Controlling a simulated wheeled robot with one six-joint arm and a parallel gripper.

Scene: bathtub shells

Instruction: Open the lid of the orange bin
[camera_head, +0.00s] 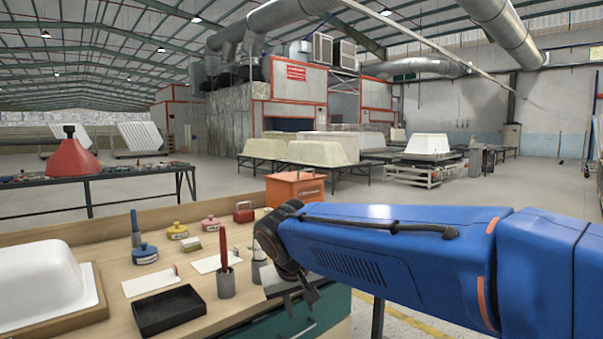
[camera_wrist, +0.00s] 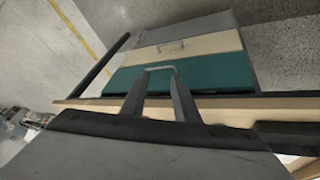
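The orange bin (camera_head: 296,190) stands at the far right end of the workbench in the head view, behind my arm. Its top looks flat and closed, and its lower right part is hidden by my arm. My gripper (camera_head: 305,312) points down near the bench's right front edge, well nearer to me than the bin. In the wrist view my gripper (camera_wrist: 160,82) shows two dark fingers apart, facing a teal drawer front. A pale drawer handle shows between the fingertips; I cannot tell whether they touch it. The bin is not in the wrist view.
The wooden bench (camera_head: 110,255) holds a black tray (camera_head: 168,311), a grey cup with a red tool (camera_head: 225,280), small jars and a white tub shell (camera_head: 45,280). A teal drawer (camera_wrist: 190,75) is under the bench. Open floor lies beyond.

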